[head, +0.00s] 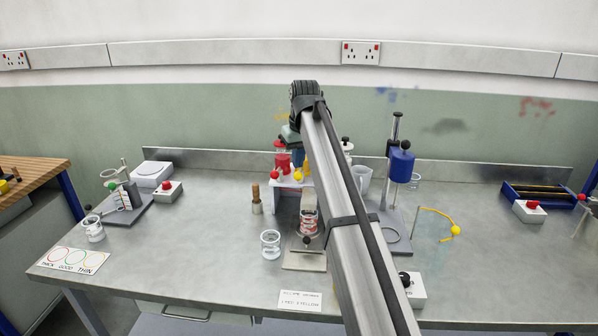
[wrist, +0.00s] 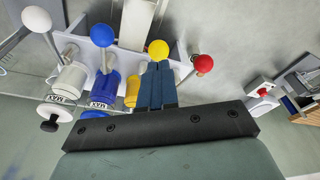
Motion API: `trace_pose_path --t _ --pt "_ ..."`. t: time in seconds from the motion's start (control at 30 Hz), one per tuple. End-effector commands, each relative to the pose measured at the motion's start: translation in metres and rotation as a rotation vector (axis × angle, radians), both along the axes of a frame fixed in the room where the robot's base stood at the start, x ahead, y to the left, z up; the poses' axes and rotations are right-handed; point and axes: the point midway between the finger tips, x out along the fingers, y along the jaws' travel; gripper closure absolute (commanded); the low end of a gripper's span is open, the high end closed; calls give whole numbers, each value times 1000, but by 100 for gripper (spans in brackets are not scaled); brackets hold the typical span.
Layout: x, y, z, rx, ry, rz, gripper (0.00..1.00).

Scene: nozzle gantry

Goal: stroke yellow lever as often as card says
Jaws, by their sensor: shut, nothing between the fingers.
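The yellow lever's ball knob (wrist: 158,49) stands on the white pump rack, between the blue-knobbed lever (wrist: 102,36) and the red-knobbed lever (wrist: 203,63). My gripper (wrist: 156,66) is shut and empty; its blue fingertips lie right at the yellow knob, and I cannot tell whether they touch it. The yellow pot (wrist: 132,90) is partly hidden behind the fingers. In the head view the yellow knob (head: 298,175) shows beside my arm, which hides part of the rack. A white card (head: 300,300) lies at the table's front edge; its print is too small and inverted to read.
A white-knobbed lever (wrist: 37,19) stands at the rack's far end. A blue cylinder on a stand (head: 401,165) is to the right. A THICK/GOOD/THIN card (head: 73,262) lies left.

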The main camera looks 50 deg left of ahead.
Motion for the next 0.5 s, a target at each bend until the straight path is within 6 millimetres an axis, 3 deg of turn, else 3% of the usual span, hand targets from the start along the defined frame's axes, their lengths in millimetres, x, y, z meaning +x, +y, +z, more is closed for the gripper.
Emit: trace_pose_path --t 0.5 --pt "0 0 -18 -1 0 0 100"
